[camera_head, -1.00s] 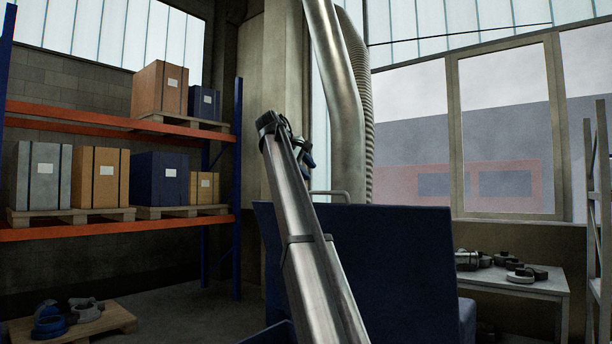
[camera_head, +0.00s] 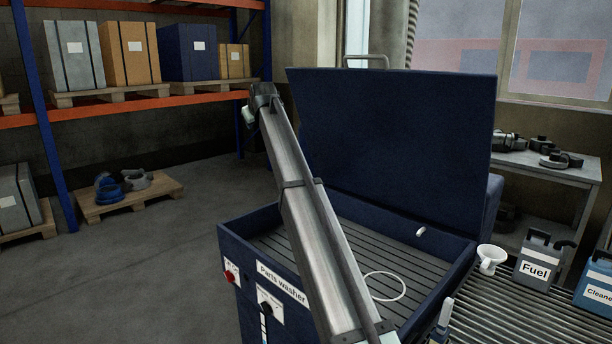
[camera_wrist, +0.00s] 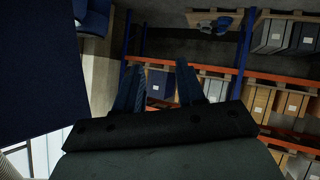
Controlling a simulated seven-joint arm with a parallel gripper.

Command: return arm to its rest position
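My arm (camera_head: 312,220) rises from the bottom of the head view, passing in front of the blue parts washer (camera_head: 236,254). Its far end reaches up beside the washer's raised lid (camera_head: 400,140). My gripper is mostly hidden behind that end in the head view. In the wrist view my gripper (camera_wrist: 158,70) shows two dark blue fingers standing apart, with nothing seen between them. It points toward the shelving, clear of any object.
An orange and blue rack (camera_head: 140,108) with boxes stands at the left. A pallet (camera_head: 128,200) with parts lies on the floor. A roller conveyor (camera_head: 520,318) at the right carries a white funnel (camera_head: 491,260), a Fuel can (camera_head: 540,262) and a Cleaner can (camera_head: 596,285).

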